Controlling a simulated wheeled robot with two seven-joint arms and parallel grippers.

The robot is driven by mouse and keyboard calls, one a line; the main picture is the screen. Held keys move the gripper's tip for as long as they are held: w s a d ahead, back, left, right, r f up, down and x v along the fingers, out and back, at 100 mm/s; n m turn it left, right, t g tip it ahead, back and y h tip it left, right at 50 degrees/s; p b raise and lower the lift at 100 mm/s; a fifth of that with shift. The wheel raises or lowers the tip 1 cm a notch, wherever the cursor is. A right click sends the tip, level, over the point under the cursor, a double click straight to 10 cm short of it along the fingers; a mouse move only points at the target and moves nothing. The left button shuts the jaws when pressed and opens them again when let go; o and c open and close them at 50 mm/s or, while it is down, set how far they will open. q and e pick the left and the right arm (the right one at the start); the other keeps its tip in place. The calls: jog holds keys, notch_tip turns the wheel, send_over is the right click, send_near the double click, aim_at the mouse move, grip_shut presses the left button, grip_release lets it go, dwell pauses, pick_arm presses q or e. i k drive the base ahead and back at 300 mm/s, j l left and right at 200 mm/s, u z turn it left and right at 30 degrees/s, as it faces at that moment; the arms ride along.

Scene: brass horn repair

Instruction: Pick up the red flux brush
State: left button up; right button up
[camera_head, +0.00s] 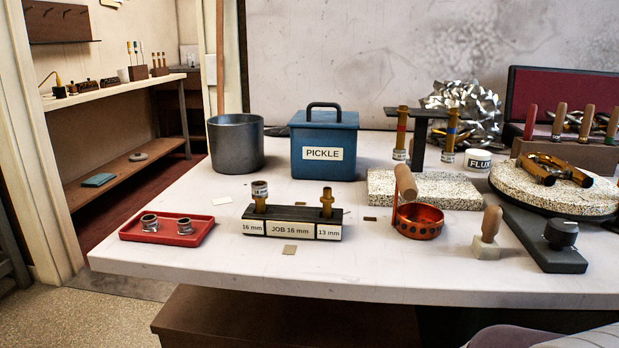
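A red-handled tool (530,121) stands upright at the left end of a brown rack (565,153) at the back right of the table. It looks like the red flux brush, but its lower end is hidden in the rack, so I cannot see bristles. Several tan-handled tools (559,120) stand in the same rack to its right. A small jar labelled FLUX (477,160) stands to the left of the rack. Neither of my grippers is in view.
A round speckled block (575,200) with brass parts lies in front of the rack. A copper cup (419,221), a wooden-handled tool (489,232), the JOB 16 mm stand (291,229), a red tray (167,229) and the PICKLE box (323,148) occupy the table. The front left edge is bare.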

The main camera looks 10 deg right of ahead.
aim_at(531, 116)
jog(key=z, duration=1.4)
